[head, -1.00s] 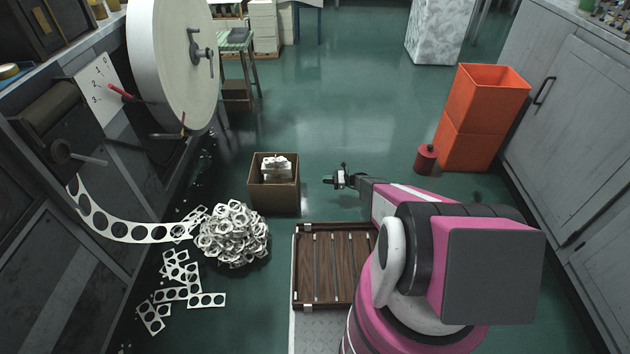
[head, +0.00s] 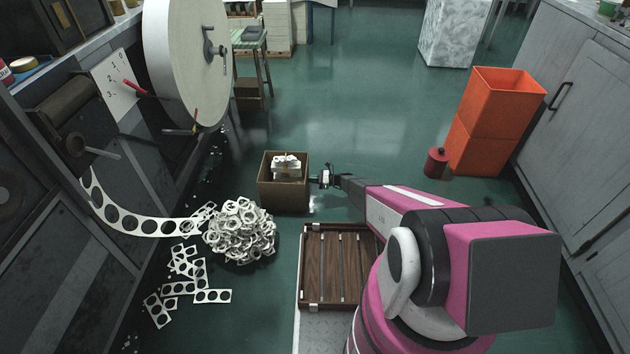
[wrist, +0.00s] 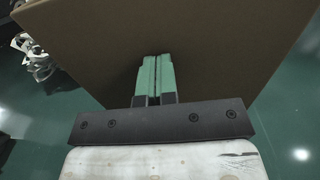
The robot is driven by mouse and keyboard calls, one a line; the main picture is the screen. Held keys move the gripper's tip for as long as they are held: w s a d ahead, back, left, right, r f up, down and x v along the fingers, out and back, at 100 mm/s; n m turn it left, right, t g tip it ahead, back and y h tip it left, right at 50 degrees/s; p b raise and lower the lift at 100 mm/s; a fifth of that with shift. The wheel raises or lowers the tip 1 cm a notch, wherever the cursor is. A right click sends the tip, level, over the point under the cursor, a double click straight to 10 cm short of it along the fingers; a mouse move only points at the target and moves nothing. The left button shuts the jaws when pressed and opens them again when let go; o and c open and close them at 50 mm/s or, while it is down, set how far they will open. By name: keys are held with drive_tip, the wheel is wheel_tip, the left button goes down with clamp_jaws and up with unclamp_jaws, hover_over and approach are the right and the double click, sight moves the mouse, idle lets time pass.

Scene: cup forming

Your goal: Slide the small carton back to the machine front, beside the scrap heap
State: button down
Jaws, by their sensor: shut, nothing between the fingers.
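The small carton (head: 284,199) is an open brown box on the green floor with pale pieces (head: 286,164) in it. The scrap heap (head: 239,231) of punched white rings lies at its left and nearer to me. My gripper (head: 315,180) is at the carton's right side, with its tips at or very near that wall. In the wrist view the green fingers (wrist: 155,75) are shut together with nothing between them, and the brown carton wall (wrist: 205,45) fills most of the picture ahead. Contact is hard to confirm.
The machine (head: 186,60) with its large pale wheel stands at the left. A punched strip (head: 140,223) runs from it to the heap, with loose scraps (head: 180,288) nearer me. A wooden slatted deck (head: 335,265) is in front. An orange bin (head: 487,130) and red can (head: 436,163) stand right.

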sight(295, 178)
drive_tip(key=a, duration=2.1)
drive_tip(key=shift+w+a, duration=0.4)
drive_tip(key=d, duration=1.4)
drive_tip(key=shift+s, duration=0.25)
drive_tip(key=s+d+r+n+h, duration=0.6)
drive_tip(key=s+d+r, duration=0.4)
drive_tip(key=r, duration=0.4)
drive_tip(key=s+d+r+n+h, duration=0.6)
drive_tip(key=s+d+r, duration=0.5)
drive_tip(key=r, duration=0.3)
drive_tip(key=s+d+r+n+h, duration=0.6)
drive_tip(key=s+d+r, duration=0.4)
drive_tip(key=s+r, duration=0.2)
drive_tip(key=shift+s+d+r+g, duration=0.3)
drive_tip(key=shift+s+r, duration=0.1)
drive_tip(key=shift+r, duration=0.5)
